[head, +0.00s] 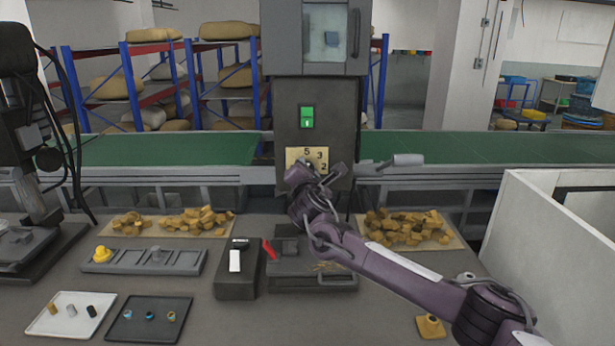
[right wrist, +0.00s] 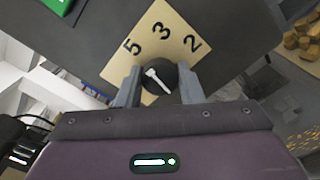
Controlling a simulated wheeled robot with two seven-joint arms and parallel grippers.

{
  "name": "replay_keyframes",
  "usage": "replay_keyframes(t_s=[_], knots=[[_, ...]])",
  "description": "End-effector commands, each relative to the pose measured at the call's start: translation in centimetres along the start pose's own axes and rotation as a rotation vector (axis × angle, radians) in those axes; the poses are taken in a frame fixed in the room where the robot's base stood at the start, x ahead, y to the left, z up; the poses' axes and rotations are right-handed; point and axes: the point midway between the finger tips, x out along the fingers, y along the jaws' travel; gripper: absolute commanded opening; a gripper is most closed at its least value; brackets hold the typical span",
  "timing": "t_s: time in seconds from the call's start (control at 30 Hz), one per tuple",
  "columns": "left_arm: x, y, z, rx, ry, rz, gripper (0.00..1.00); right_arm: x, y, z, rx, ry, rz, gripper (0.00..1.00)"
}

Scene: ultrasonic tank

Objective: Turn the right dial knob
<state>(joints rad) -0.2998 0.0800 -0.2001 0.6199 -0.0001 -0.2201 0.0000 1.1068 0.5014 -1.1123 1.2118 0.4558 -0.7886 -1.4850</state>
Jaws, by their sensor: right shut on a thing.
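The dial plate (head: 294,155) is a pale yellow card marked 5, 3 and 2 on the dark front of the machine column; it fills the upper middle of the right wrist view (right wrist: 150,60). The round black dial knob (right wrist: 172,73) has a white pointer whose broad end faces upper left, on the side of the 5. My right gripper (right wrist: 160,88) is shut on the knob, one finger on each side. In the head view my right gripper (head: 303,175) covers the knob and the plate's lower part. My left gripper is not in view.
A green switch (head: 307,117) sits above the plate. A grey lever (head: 408,160) sticks out right of it. A green conveyor (head: 450,149) runs behind. Below stand a dark box (head: 236,280), trays and brown piles. A white partition (head: 530,240) stands at the right.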

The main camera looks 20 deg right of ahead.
Motion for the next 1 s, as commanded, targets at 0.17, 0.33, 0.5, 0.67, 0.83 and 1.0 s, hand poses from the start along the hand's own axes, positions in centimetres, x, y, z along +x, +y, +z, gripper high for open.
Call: replay_keyframes(t_s=[0.17, 0.33, 0.5, 0.67, 0.83, 1.0], knots=[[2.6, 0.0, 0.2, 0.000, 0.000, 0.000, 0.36, 0.0, -0.5, -0.5, 0.160, 0.001, 0.000, 0.11], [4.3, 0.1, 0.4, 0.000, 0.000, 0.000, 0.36, 0.0, -0.5, -0.5, 0.323, 0.001, 0.000, 0.11], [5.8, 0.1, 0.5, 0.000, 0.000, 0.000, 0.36, 0.0, -0.4, -0.5, 0.484, 0.001, -0.001, 0.11], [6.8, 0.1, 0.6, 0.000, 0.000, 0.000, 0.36, 0.0, -0.4, -0.5, 0.636, 0.002, -0.001, 0.11], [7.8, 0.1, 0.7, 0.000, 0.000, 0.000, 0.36, 0.0, -0.3, -0.4, 0.797, 0.002, -0.001, 0.11], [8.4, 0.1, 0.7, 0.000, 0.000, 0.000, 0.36, 0.0, -0.4, -0.5, 0.958, 0.002, -0.002, 0.11]])
